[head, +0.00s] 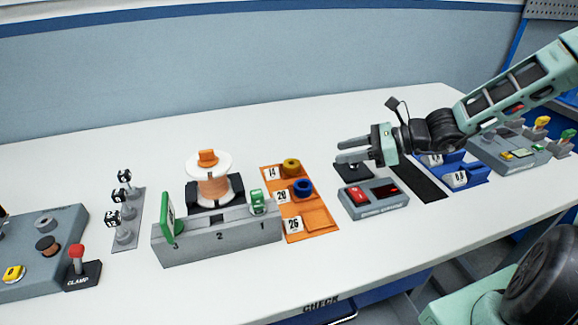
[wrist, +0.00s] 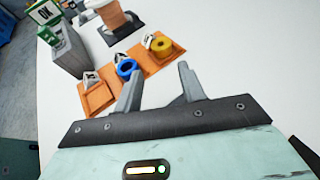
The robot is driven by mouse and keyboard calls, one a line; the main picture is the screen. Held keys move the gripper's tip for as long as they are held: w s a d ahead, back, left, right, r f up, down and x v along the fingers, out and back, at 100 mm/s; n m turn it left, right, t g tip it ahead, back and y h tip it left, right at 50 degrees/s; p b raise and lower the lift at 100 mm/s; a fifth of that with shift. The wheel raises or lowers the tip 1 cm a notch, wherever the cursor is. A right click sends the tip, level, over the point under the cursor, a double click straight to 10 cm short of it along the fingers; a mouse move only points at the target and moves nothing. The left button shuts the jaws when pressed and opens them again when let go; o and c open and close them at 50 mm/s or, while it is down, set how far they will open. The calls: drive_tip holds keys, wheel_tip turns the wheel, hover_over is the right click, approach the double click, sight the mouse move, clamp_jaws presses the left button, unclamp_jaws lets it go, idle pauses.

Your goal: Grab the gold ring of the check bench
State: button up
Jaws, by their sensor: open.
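The gold ring (head: 291,166) sits on the back section, marked 14, of an orange tray (head: 320,222) on the white bench. In the wrist view the gold ring (wrist: 161,46) lies beyond my fingertips, with a white tag beside it. A blue ring (head: 303,187) sits on the middle section, marked 20 or similar. The front section, marked 26, holds no ring. My gripper (head: 338,153) is open and empty, to the right of the tray and apart from the ring. Its two fingers (wrist: 159,72) point toward the tray in the wrist view.
A grey device (head: 374,199) with a red button and a dark pad (head: 352,171) lie by my gripper. Left of the tray stand a grey block (head: 218,236) with green tags and a copper-coloured spool (head: 212,185). A blue tray (head: 462,172) is at right. The bench behind the orange tray is clear.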

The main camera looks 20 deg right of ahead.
approach(288, 164)
drive_tip(key=shift+b+x, duration=0.35)
drive_tip(key=shift+x, duration=0.9)
drive_tip(key=shift+w+d+f+x, duration=0.1)
drive_tip(key=shift+d+f+x, duration=0.05)
drive_tip(key=shift+x, duration=1.15)
drive_tip(key=shift+w+d+f+x, duration=0.1)
drive_tip(key=shift+w+f+x, duration=0.05)
drive_tip(key=shift+x, duration=1.15)
drive_tip(key=c, duration=0.7)
